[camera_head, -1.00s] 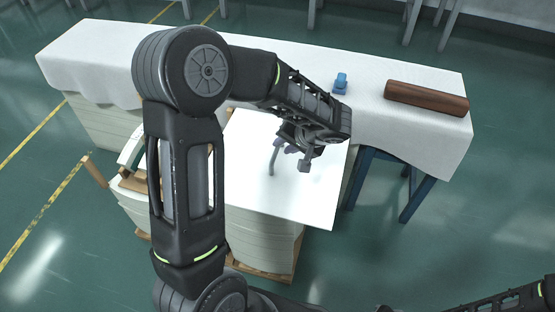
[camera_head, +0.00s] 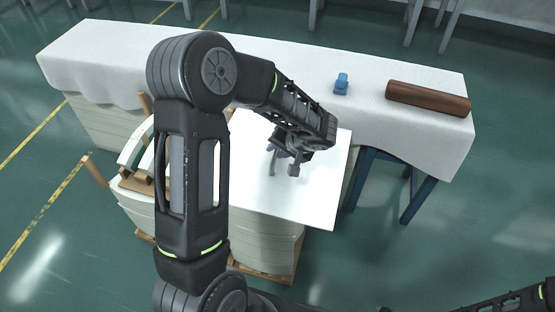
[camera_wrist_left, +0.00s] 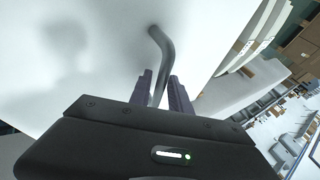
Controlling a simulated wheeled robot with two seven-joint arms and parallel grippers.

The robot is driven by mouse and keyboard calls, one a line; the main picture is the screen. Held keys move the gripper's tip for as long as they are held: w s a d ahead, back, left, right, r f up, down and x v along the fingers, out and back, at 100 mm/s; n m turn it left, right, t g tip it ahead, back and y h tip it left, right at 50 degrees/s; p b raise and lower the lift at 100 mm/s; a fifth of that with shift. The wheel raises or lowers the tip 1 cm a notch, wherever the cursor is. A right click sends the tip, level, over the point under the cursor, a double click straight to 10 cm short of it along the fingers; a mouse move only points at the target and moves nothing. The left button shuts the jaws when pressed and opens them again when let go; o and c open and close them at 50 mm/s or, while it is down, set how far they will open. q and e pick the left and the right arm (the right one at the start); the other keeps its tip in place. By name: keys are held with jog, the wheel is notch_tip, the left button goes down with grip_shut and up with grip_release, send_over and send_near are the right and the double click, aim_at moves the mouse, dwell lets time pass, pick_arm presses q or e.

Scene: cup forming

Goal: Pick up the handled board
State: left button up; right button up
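The handled board is a flat white panel (camera_head: 315,195) lying on a stack in front of the long table. Its grey bent-rod handle (camera_wrist_left: 163,45) rises from the white surface in the left wrist view. In the head view the handle is mostly hidden by my left gripper (camera_head: 283,160), which is low over the board. In the left wrist view my left gripper (camera_wrist_left: 161,82) has its two fingers apart, with the handle rod running between them. I see a gap beside the rod, so it does not look clamped. My right gripper is out of view.
The long white-covered table (camera_head: 110,50) stands behind the board. It carries a brown roll (camera_head: 428,98) and a small blue object (camera_head: 341,84). Curved white pieces with wooden posts (camera_head: 137,150) stand left of the board. Green floor is open at the right.

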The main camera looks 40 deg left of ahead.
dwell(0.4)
pick_arm(q)
grip_shut()
dwell(1.3)
